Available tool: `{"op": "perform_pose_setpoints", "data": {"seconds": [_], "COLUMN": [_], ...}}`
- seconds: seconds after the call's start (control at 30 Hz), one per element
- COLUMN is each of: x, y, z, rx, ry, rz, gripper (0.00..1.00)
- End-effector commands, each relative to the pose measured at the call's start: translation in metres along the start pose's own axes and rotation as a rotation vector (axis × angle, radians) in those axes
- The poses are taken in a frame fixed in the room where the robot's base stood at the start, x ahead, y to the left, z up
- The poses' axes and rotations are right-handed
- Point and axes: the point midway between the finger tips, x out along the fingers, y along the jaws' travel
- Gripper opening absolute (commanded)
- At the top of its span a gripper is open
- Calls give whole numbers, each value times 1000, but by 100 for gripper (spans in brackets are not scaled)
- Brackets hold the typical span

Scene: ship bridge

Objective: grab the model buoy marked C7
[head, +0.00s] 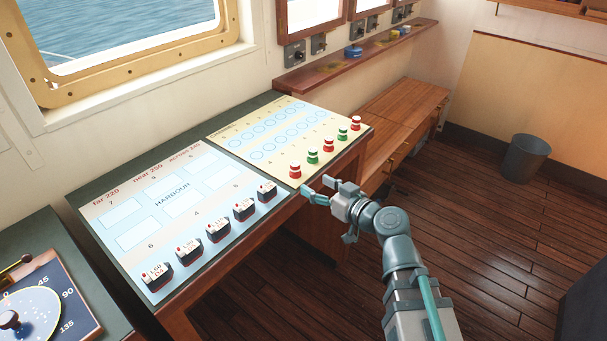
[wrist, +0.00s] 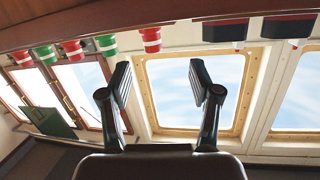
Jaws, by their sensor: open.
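Several small model buoys stand in a row on the yellow chart (head: 232,140): a near red one (head: 295,171), a green one (head: 313,157), a red one (head: 328,145), a green one (head: 342,133) and a far red one (head: 356,122). Their markings are too small to read, so I cannot tell which is C7. My gripper (head: 316,190) is open and empty at the table's front edge, close to the near red buoy but apart from it. In the wrist view the picture is inverted; a red buoy (wrist: 150,39) and a green buoy (wrist: 106,44) show beyond my open fingers (wrist: 160,82).
Several dark model ships, one of them nearest the buoys (head: 267,191), stand on the blue harbour chart (head: 172,197) to the left. A wall shelf (head: 355,55) holds small items. A wooden bench (head: 405,110) and bin (head: 525,157) lie beyond.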

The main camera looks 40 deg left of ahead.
Motion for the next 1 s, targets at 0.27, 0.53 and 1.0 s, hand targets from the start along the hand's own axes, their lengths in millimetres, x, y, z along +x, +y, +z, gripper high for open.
{"op": "perform_pose_setpoints", "data": {"seconds": [0.27, 0.53, 1.0], "x": [9, 47, 90], "y": [6, 7, 12], "z": [-6, -7, -8], "rx": [-113, -112, -110], "ry": [21, 19, 18], "rz": [22, 20, 20], "gripper": [63, 63, 63]}}
